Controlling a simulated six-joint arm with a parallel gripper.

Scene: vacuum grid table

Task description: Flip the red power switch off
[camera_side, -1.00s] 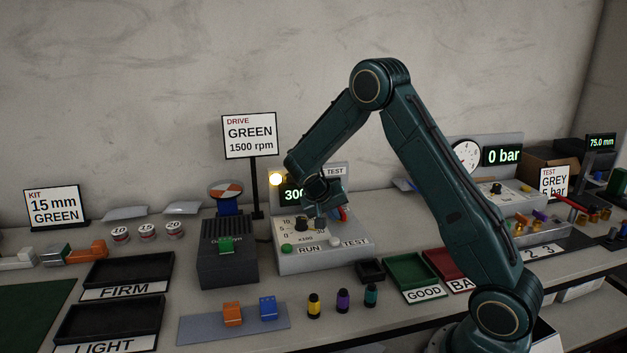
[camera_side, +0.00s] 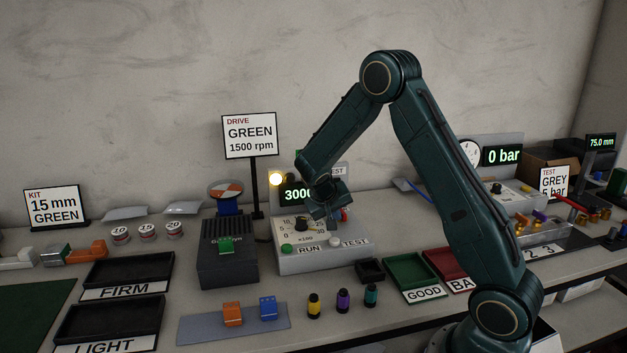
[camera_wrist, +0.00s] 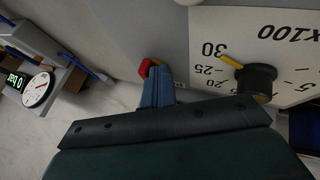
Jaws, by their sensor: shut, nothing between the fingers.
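The red power switch (camera_side: 345,214) shows as a small red piece at the right of the drive control box (camera_side: 355,256), mostly hidden behind my gripper (camera_side: 332,222) in the side view. My gripper is shut and empty, with its fingertips low over the box between the knob and the switch. In the wrist view the red switch (camera_wrist: 147,67) lies right at the tips of my shut blue-grey fingers (camera_wrist: 158,82). Touching or just apart, I cannot tell. Which way the switch is tipped is unclear. The display (camera_side: 297,195) is partly covered, showing 3000.
The black speed knob (camera_wrist: 255,80), its yellow pointer near 30, stands close beside the fingers. The motor unit (camera_side: 228,262) stands left of the box. A small black tray (camera_side: 370,270) lies in front.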

